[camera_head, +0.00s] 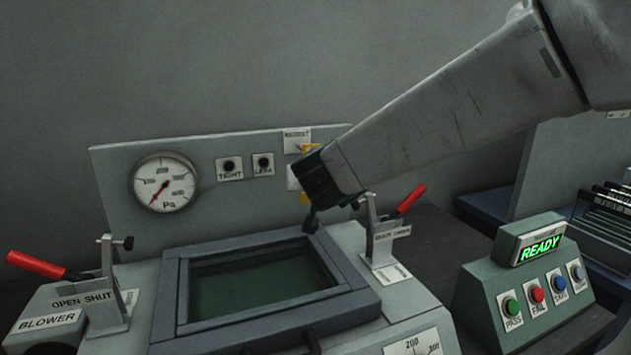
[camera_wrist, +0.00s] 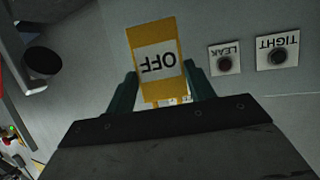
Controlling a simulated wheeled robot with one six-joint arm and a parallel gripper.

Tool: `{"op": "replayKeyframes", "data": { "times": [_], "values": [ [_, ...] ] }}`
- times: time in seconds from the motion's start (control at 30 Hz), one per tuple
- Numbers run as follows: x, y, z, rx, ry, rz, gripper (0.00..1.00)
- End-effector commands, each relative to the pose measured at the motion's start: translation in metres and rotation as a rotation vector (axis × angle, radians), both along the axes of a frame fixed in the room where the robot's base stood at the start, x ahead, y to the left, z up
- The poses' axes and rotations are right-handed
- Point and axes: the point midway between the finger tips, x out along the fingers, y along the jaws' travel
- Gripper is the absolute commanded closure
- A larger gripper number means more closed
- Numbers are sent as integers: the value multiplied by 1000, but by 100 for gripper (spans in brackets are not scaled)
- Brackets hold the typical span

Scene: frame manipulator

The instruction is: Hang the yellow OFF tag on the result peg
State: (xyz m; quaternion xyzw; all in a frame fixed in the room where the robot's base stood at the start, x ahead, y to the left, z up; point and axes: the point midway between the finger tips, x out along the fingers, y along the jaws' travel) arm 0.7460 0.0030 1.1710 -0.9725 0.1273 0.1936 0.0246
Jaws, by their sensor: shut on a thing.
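The yellow OFF tag (camera_wrist: 156,57), with a white label in its middle, is held between the fingers of my gripper (camera_wrist: 161,88). Its lettering looks upside down in the wrist view. In the head view only yellow parts of the tag (camera_head: 310,148) show beside my gripper (camera_head: 312,190), at the right of the upright grey panel. A white plate (camera_head: 296,139) with small dark lettering is on the panel just above; its text is hard to read. The result peg cannot be made out clearly, and I cannot tell whether the tag touches it.
The panel carries a pressure gauge (camera_head: 164,183) and the TIGHT (camera_head: 230,168) and LEAK (camera_head: 263,164) plates. A READY button box (camera_head: 520,285) stands right.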

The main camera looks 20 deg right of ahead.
Motion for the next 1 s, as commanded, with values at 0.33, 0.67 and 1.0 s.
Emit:
{"op": "replayKeyframes", "data": {
  "times": [0.33, 0.67, 1.0],
  "values": [
    [21, 1, -2, 0, 1, 1, 68],
    [41, 1, -3, 0, 0, 1, 68],
    [62, 1, -4, 0, 1, 1, 68]
  ]
}}
